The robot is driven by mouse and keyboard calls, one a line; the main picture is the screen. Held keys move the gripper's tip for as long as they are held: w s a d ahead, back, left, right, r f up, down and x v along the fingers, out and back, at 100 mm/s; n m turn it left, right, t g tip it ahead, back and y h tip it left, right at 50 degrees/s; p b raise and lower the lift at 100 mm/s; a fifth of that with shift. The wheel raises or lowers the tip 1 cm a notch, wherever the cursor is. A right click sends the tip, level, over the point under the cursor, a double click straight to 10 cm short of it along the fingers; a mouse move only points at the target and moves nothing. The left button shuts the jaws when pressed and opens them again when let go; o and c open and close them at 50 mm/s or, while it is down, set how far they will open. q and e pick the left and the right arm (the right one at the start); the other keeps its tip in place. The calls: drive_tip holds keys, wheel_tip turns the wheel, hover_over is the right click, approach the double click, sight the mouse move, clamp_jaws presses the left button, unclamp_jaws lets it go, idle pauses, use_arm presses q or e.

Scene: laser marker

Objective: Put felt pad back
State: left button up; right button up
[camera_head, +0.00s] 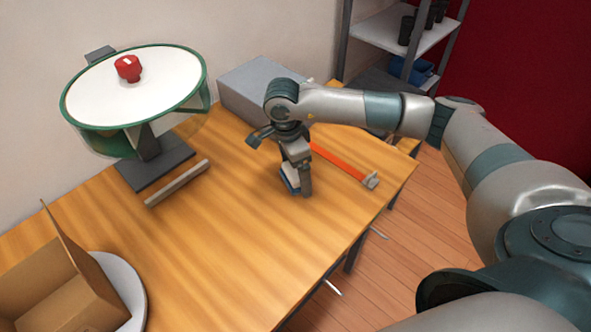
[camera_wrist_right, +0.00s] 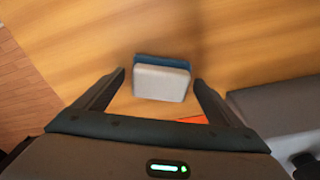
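The felt pad appears to be the small block with a light grey face and a blue edge (camera_wrist_right: 161,82), lying on the wooden table. In the head view only a blue part of it (camera_head: 288,184) shows beside the fingers. My right gripper (camera_head: 299,190) points down over the table at the pad. In the right wrist view its fingers (camera_wrist_right: 159,80) are spread, one on each side of the pad, with a gap on both sides. Whether the fingertips are level with the pad is hard to tell. My left gripper is not in view.
An orange strip (camera_head: 338,162) with a grey end lies right of the gripper. A grey box (camera_head: 257,88) stands behind. A green-rimmed round white disc (camera_head: 100,98) carries a red object (camera_head: 128,68). A cardboard box (camera_head: 62,285) sits front left. The table's middle (camera_head: 215,225) is clear.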

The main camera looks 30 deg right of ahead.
sight(290, 172)
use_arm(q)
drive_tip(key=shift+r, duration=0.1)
use_arm(e)
drive_tip(key=shift+r, duration=0.1)
drive_tip(key=shift+r, duration=0.25)
drive_tip(key=r, duration=0.1)
drive_tip(key=r+b, duration=0.1)
drive_tip(key=r, duration=0.1)
drive_tip(key=r+b, duration=0.1)
drive_tip(key=r, duration=0.1)
drive_tip(key=shift+w+a, duration=0.1)
drive_tip(key=shift+a, duration=0.25)
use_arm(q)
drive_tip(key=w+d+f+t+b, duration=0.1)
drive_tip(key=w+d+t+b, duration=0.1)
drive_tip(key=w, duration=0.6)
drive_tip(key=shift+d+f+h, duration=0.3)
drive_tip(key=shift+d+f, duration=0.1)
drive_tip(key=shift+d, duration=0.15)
use_arm(e)
wheel_tip(290, 172, up, 7)
drive_tip(key=shift+a+f, duration=0.2)
drive_tip(key=shift+a, duration=0.2)
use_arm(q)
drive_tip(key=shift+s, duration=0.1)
